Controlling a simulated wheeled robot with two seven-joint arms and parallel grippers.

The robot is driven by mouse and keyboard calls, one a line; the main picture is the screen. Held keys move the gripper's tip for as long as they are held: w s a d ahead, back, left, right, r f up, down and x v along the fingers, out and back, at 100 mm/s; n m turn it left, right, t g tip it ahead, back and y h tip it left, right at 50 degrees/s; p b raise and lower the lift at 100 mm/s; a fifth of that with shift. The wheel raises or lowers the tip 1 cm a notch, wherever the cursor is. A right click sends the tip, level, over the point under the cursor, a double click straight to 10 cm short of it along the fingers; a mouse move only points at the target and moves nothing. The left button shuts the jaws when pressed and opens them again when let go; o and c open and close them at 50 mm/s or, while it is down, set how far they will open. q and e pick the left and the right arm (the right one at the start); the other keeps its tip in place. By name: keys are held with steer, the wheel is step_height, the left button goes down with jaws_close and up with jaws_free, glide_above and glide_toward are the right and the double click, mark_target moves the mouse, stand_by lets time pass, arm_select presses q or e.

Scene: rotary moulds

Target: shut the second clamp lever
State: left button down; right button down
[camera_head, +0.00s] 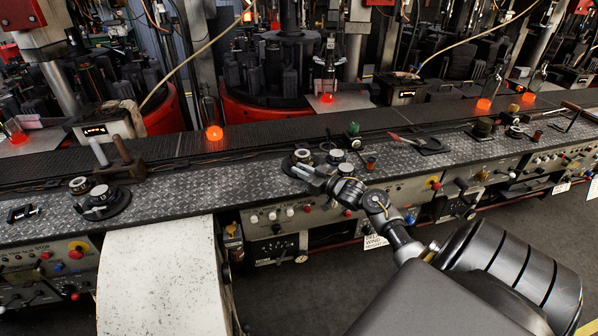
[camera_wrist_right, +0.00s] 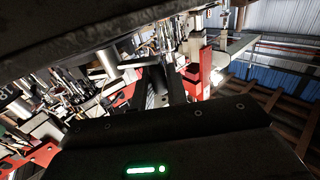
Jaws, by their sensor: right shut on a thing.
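My right gripper (camera_head: 298,172) reaches over the metal bench at the middle of the head view. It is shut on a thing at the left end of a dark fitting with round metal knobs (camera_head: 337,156). The held thing looks like the clamp lever, but the fingers hide most of it and I cannot tell its angle. In the right wrist view the dark gripper body (camera_wrist_right: 170,145) fills the lower part, and the lever cannot be made out there. My left gripper is not in view.
A similar fitting with round knobs (camera_head: 102,201) sits on the bench at the left, near a brown upright handle (camera_head: 122,152). A green-topped part (camera_head: 353,129) and a small red part (camera_head: 371,162) stand close to my gripper. A white chute (camera_head: 155,275) slopes down in front.

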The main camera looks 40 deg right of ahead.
steer(key=n+y+b, duration=0.1)
steer(key=y+b, duration=0.1)
steer(key=s+n+g+y+b, duration=0.1)
steer(key=n+y+b, duration=0.1)
steer(key=d+n+g+y+b, duration=0.1)
steer(key=y+b, duration=0.1)
steer(key=shift+s+f+n+y+b, duration=0.25)
steer(key=shift+f+n+y+b, duration=0.05)
steer(key=shift+s+d+r+n+g+y+b, duration=0.1)
steer(key=shift+r+n+g+y+b, duration=0.05)
steer(key=shift+n+g+y+b, duration=0.35)
steer(key=shift+s+d+r+n+g+y+b, duration=0.1)
steer(key=shift+n+g+y+b, duration=0.15)
steer(key=shift+b, duration=0.35)
steer(key=shift+r, duration=0.1)
steer(key=c, duration=1.5)
jaws_free()
steer(key=shift+a, duration=0.1)
